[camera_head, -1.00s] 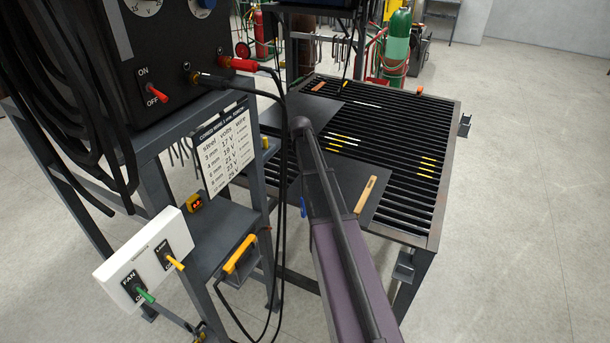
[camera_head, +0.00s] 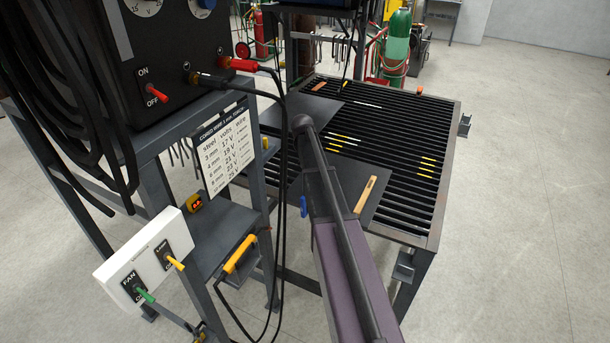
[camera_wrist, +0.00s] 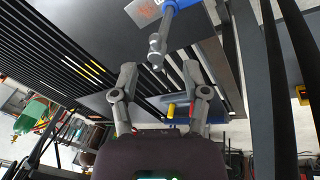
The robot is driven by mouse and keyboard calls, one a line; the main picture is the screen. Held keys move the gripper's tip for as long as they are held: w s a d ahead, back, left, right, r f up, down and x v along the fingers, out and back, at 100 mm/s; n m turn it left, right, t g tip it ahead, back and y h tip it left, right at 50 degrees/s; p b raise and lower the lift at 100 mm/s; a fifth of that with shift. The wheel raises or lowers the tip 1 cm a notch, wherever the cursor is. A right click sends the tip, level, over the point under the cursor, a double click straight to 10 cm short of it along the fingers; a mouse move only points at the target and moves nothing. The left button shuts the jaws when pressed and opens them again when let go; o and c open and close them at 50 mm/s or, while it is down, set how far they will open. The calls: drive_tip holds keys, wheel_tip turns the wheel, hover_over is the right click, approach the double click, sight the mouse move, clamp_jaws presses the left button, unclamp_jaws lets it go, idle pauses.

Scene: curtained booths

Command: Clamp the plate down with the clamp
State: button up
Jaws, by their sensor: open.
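My gripper (camera_wrist: 159,67) is open in the wrist view, its two grey fingers apart. A clamp (camera_wrist: 168,22) with blue parts and a grey rod reaches down from the top, its knobbed end showing between the fingertips. I cannot tell whether it touches a finger. In the head view a small blue piece (camera_head: 303,207), perhaps part of the clamp, shows beside my arm. A dark flat plate (camera_head: 344,176) lies on the slatted table (camera_head: 437,205) at its near left, partly behind my arm. My gripper is hidden there.
A second dark plate (camera_head: 322,110) lies farther back on the table. A wooden-looking strip (camera_head: 366,194) lies on the near plate. The welding machine (camera_head: 165,60), its stand and hanging black cables crowd the left. Open floor (camera_head: 520,220) lies to the right.

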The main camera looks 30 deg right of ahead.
drive_tip(key=shift+w+d, duration=0.15)
drive_tip(key=shift+d, duration=0.05)
drive_tip(key=shift+f, duration=0.1)
idle(0.4)
drive_tip(key=shift+b+x, duration=1.4)
drive_tip(key=shift+b, duration=0.05)
clamp_jaws()
